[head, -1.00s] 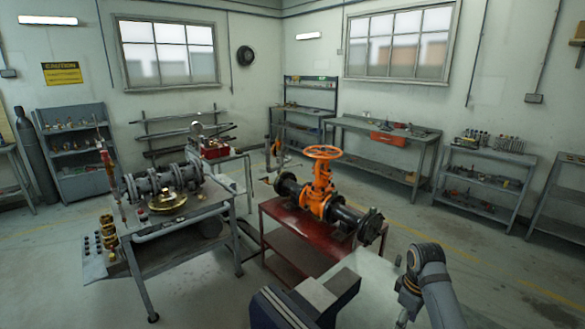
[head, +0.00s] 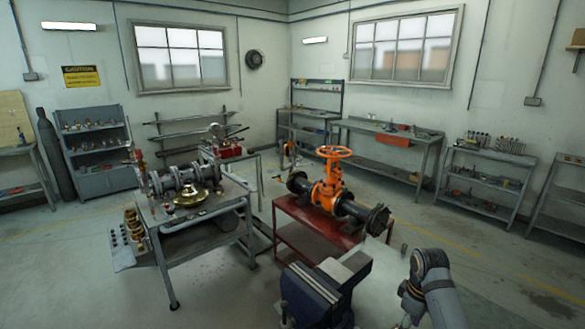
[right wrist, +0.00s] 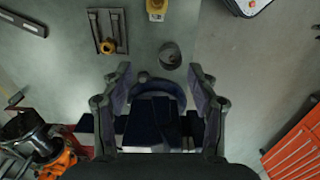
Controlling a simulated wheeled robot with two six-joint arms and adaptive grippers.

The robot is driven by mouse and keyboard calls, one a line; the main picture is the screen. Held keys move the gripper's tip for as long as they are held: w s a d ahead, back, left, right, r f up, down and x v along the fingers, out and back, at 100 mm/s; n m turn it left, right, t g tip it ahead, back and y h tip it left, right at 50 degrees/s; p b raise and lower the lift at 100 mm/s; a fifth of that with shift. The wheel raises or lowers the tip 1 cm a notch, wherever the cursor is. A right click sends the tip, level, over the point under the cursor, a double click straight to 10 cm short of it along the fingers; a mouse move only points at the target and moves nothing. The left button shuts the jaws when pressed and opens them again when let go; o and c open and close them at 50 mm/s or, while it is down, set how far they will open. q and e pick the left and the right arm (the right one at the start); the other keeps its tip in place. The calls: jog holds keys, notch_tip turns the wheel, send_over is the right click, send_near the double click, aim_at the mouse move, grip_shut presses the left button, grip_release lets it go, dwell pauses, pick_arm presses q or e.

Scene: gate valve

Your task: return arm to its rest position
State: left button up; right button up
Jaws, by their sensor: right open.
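My right arm comes up at the bottom right of the head view, beside the bench with the blue vise, and its gripper is cut off below the frame. In the right wrist view my right gripper (right wrist: 159,73) has its two fingers spread wide, with nothing held. A dark blue vise (right wrist: 155,118) lies below and between the fingers there; the height gap cannot be told. The vise (head: 318,292) also shows at the bottom of the head view. An orange gate valve (head: 328,193) with a handwheel stands on a red table. My left gripper is not in view.
The red table (head: 292,236) stands behind the vise. A grey workbench (head: 215,209) with a flanged pipe and brass parts is at the left. In the right wrist view a dark round cup (right wrist: 170,54) and an orange cabinet (right wrist: 295,150) show. Open floor lies at the right.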

jog(key=s+a+f+m+t, duration=0.2)
jog(key=s+a+f+m, duration=0.15)
jog(key=s, duration=0.75)
jog(key=s+a+f+m+t, duration=0.2)
jog(key=s+m, duration=0.2)
jog(key=s, duration=0.7)
notch_tip(320, 180, down, 29)
jog(key=s+d+g+h+b, duration=0.1)
jog(key=d+g+b, duration=0.1)
jog(key=b, duration=0.3)
pick_arm(q)
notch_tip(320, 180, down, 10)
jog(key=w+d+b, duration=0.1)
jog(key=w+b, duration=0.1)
jog(key=b, duration=0.3)
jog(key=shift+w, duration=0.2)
pick_arm(e)
jog(key=s+d+f+g, duration=0.1)
jog(key=s+f, duration=1.8)
jog(key=f, duration=0.4)
jog(key=shift+s+d, duration=0.35)
jog(key=shift+s, duration=0.05)
